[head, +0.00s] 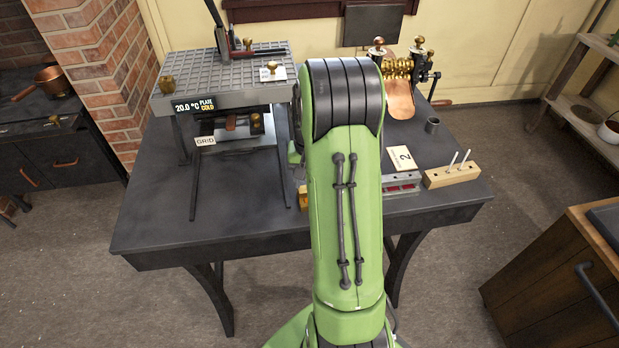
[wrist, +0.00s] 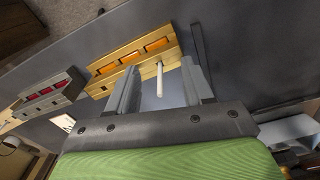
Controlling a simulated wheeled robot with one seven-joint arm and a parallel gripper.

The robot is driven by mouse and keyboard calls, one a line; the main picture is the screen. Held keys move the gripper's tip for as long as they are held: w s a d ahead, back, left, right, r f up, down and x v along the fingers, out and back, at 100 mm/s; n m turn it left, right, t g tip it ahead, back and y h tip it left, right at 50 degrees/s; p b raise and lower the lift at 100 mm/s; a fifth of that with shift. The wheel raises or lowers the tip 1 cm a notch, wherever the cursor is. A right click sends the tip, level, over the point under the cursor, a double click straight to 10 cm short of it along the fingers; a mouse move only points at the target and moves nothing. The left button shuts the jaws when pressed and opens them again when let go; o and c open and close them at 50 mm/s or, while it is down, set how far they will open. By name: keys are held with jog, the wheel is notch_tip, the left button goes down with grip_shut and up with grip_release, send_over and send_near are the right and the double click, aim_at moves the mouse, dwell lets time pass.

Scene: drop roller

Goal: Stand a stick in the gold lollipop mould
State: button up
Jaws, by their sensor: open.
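The gold lollipop mould (wrist: 108,82) lies ahead of my fingers in the wrist view, with orange filling in its three cavities. In the head view only a sliver of it (head: 302,201) shows left of my arm. My gripper (wrist: 158,72) is open, one finger on each side of a white stick (wrist: 159,82). The stick's far end meets the near side of the mould; I cannot tell how deep it sits. The jaws appear apart from the stick. My arm hides the gripper in the head view.
A grey mould with red filling (head: 402,187) and a wooden block (head: 452,176) with two upright white sticks stand to the right. A "2" card (head: 402,158) lies behind. The cold-plate stand (head: 222,98) is left and the brass roller (head: 398,70) is at the back. The table's front left is clear.

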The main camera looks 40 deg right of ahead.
jog(key=shift+r+p, duration=0.4)
jog(key=shift+r, duration=0.2)
jog(key=shift+r, duration=0.15)
jog(key=shift+r+p, duration=0.85)
jog(key=shift+r, duration=0.1)
jog(key=shift+r+p, duration=0.85)
jog(key=shift+r, duration=0.1)
jog(key=shift+r+p, duration=0.85)
jog(key=shift+r, duration=0.15)
jog(key=shift+r+p, duration=2.05)
jog(key=shift+r, duration=0.4)
